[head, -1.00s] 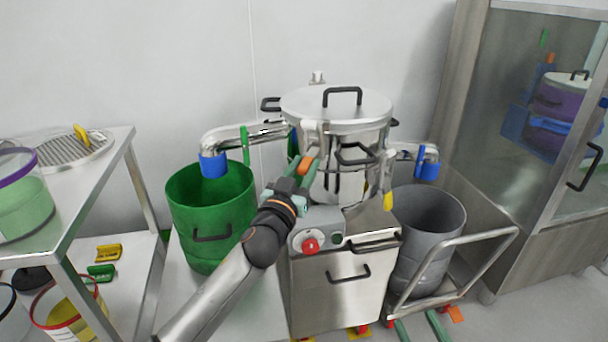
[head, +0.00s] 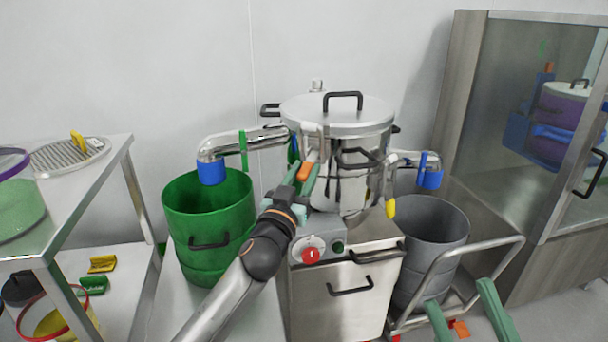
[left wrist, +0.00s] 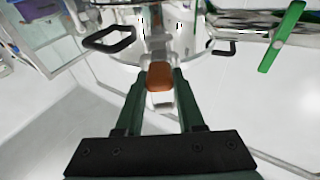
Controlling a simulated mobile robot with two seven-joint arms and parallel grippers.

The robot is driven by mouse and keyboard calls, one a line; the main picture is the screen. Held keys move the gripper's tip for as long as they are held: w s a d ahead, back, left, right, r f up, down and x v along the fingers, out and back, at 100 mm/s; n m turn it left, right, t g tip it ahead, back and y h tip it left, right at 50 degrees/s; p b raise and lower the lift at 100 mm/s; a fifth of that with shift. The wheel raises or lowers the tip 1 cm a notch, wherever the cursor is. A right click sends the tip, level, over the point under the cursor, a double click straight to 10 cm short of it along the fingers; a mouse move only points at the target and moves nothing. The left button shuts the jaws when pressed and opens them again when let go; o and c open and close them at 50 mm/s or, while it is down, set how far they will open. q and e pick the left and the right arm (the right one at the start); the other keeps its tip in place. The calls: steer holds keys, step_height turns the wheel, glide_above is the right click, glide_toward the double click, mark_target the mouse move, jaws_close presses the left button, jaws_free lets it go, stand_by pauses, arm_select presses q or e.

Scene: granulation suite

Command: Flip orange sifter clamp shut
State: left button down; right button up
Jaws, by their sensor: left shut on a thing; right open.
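The orange sifter clamp (head: 306,169) is on the near left side of the steel sifter (head: 337,125), below its lid. My left gripper (head: 308,168) is shut on the clamp's orange handle, which also shows between its green fingers in the left wrist view (left wrist: 160,77). The fingers hide part of the clamp, and I cannot tell whether it is fully flipped over. My right gripper (head: 459,294) is open and empty at the lower right, in front of the trolley.
A green bin (head: 209,215) stands left under a pipe with a blue end; a grey bin (head: 431,235) stands right on a trolley. A control box with a red knob (head: 310,255) is close below my left gripper. A steel shelf (head: 120,150) is at left, a glass cabinet (head: 510,90) at right.

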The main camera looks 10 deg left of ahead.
mark_target(309, 165)
steer(key=shift+c, duration=0.4)
